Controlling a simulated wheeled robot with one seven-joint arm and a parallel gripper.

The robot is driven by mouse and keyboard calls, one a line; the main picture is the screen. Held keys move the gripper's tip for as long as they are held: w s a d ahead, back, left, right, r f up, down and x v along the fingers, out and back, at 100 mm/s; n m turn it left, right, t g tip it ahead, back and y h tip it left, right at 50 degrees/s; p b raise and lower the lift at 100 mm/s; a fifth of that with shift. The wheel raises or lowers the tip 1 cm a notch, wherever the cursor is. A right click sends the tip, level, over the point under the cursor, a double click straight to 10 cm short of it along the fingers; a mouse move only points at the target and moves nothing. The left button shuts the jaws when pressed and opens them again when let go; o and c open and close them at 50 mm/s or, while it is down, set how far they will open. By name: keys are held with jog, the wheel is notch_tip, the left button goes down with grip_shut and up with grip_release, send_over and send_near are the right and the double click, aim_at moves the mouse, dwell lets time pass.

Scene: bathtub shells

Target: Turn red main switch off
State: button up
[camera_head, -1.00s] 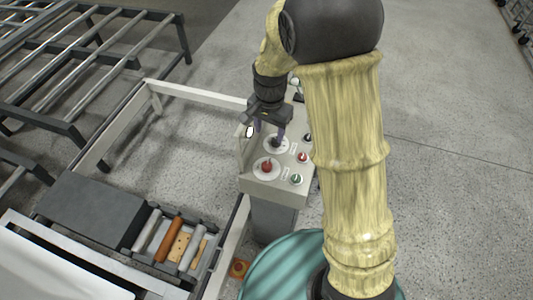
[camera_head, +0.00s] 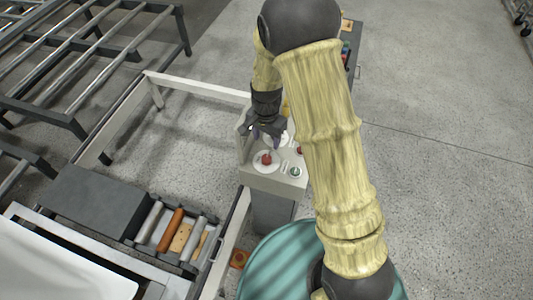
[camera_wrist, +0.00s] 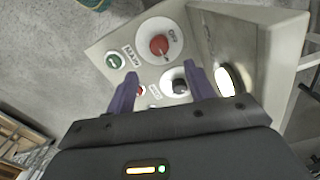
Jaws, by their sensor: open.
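The red main switch (camera_head: 267,159) is a red knob on a round white plate on top of the light grey control box (camera_head: 272,181). In the wrist view the red knob (camera_wrist: 159,46) sits beyond my fingertips, with "OFF" and "MAIN" labels beside it. My gripper (camera_head: 266,137) is open above the box, just behind the red switch, and appears apart from it. In the wrist view my gripper (camera_wrist: 161,76) has its two purple fingers spread, with a black knob (camera_wrist: 180,86) seen between them near the right finger.
A green button (camera_head: 295,172) and a small red button (camera_head: 299,150) lie right of the switch. A raised side plate of the box (camera_wrist: 228,75) stands close to my right finger in the wrist view. A conveyor frame (camera_head: 195,87) stands left of the box.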

aim_at(266, 157)
notch_tip(266, 157, down, 10)
jog(key=shift+f+p, duration=0.15)
jog(key=shift+p, duration=1.1)
jog(key=c, duration=1)
